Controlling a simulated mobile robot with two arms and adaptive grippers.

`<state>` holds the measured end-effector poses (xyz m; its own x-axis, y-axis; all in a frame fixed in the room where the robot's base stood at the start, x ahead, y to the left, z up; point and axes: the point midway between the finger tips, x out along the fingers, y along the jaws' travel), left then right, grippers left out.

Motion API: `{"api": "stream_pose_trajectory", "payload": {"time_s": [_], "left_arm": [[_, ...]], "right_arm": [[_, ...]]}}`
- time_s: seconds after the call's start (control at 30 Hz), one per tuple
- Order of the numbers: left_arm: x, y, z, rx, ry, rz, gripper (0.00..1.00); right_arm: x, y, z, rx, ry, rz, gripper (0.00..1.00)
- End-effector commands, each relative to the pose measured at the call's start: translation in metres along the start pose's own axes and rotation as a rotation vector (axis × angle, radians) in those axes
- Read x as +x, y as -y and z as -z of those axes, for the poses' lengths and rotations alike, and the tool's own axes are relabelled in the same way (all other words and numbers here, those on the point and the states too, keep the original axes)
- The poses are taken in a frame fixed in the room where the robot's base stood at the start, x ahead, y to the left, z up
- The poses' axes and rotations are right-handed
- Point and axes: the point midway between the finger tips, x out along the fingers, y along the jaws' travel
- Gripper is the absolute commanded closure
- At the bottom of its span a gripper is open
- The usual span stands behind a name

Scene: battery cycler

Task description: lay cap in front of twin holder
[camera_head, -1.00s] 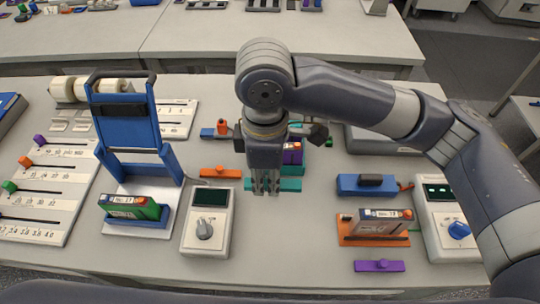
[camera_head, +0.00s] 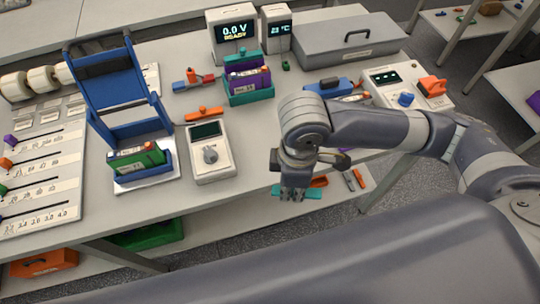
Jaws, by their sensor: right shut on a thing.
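The teal cap (camera_head: 314,193) is a flat bar held in my right gripper (camera_head: 292,194), which is shut on it. Its ends stick out on both sides of the fingers. The teal twin holder (camera_head: 252,97) stands farther back on the table, upright, with batteries in it, one with a purple top. The right gripper and cap are well on the near side of the holder, a little to its right, around the table's front edge. I cannot tell the cap's height. My left gripper is not in view.
A grey meter (camera_head: 209,155) and a blue stand (camera_head: 118,90) with a green battery (camera_head: 136,158) are left. An orange bar (camera_head: 204,114) lies behind the meter. A readout box (camera_head: 235,32) and grey case (camera_head: 350,45) stand behind. The table before the holder looks clear.

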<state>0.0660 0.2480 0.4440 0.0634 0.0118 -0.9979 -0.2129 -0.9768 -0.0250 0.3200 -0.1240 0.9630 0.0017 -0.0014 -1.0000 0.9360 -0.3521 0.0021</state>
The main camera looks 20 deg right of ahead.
Motion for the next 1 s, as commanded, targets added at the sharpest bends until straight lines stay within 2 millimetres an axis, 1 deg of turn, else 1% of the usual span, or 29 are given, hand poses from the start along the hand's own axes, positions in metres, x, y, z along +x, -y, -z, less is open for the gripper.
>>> {"api": "stream_pose_trajectory", "payload": {"time_s": [0.03,0.1,0.2,0.27,0.37,0.5,0.6,0.7,0.77,0.87,1.0], "left_arm": [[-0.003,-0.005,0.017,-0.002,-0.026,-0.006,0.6],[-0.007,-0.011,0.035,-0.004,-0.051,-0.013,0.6],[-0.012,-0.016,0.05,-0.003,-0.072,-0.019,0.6],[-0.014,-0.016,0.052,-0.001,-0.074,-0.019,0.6],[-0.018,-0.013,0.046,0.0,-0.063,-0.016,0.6],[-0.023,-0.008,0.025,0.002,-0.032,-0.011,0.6],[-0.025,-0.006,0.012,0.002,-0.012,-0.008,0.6],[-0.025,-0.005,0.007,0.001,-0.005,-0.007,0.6],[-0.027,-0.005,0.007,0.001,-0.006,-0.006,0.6],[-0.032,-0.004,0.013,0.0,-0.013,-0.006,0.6],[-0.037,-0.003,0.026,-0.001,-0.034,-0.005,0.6]], "right_arm": [[-0.002,-0.013,0.004,0.006,0.0,-0.003,0.94],[0.0,-0.029,0.011,0.007,0.0,-0.003,0.94],[0.002,-0.053,0.021,0.005,0.0,-0.002,0.94],[0.003,-0.067,0.026,0.004,0.001,-0.001,0.94],[0.005,-0.089,0.035,0.004,0.001,-0.002,0.94],[0.009,-0.115,0.046,0.002,0.001,-0.001,0.94],[0.011,-0.127,0.051,0.0,0.0,0.0,0.94],[0.012,-0.133,0.053,-0.001,0.001,0.0,0.94],[0.014,-0.134,0.053,-0.002,0.001,0.001,0.94],[0.027,-0.133,0.052,-0.001,0.003,0.004,0.94],[0.044,-0.133,0.053,-0.002,0.002,0.002,0.94]]}}
